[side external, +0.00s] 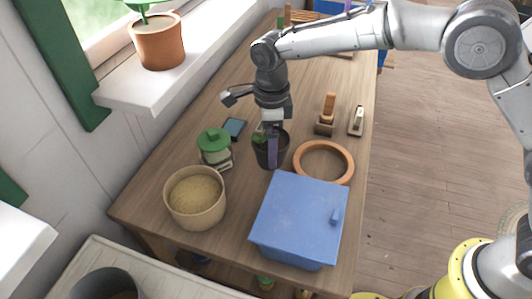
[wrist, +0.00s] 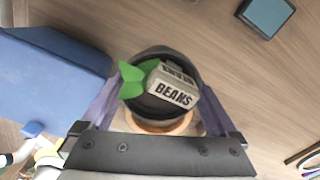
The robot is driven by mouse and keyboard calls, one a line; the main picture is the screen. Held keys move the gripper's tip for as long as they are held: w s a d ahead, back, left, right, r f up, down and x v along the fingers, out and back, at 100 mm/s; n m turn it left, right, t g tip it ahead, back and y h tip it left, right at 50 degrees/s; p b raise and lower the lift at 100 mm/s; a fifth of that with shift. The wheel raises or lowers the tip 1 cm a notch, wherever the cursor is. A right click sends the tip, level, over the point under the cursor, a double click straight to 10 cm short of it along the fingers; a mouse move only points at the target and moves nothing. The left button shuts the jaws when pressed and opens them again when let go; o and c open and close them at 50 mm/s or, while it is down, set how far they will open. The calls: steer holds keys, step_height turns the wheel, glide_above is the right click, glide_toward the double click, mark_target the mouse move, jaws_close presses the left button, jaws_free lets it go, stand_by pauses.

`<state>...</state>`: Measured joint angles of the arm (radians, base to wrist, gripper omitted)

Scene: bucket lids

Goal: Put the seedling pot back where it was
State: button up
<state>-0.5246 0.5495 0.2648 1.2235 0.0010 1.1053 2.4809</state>
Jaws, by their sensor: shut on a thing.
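The seedling pot is a dark pot (side external: 271,152) with a green sprout and a tag reading BEANS. It is near the middle of the wooden table in the side view. In the wrist view the pot (wrist: 165,107) sits between the two purple fingers of my gripper (wrist: 157,100), which are shut on its sides. My gripper (side external: 271,142) points down over it in the side view. I cannot tell whether the pot's base touches the table.
A terracotta ring (side external: 349,165) lies right of the pot, with a blue box (side external: 300,215) in front. A green-lidded jar (side external: 216,150) and a tan bucket (side external: 195,207) stand to the left.

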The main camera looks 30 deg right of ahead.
mark_target(266, 147)
steer(key=shift+w+a+f, duration=0.3)
steer(key=shift+w+f, duration=0.25)
steer(key=shift+f, duration=1.6)
steer(key=shift+f, duration=0.1)
steer(key=o, duration=1.1)
steer(key=shift+f, duration=0.1)
steer(key=shift+o, duration=0.2)
step_height(266, 147, up, 12)
steer(key=shift+r, duration=0.2)
steer(key=shift+d+r, duration=0.1)
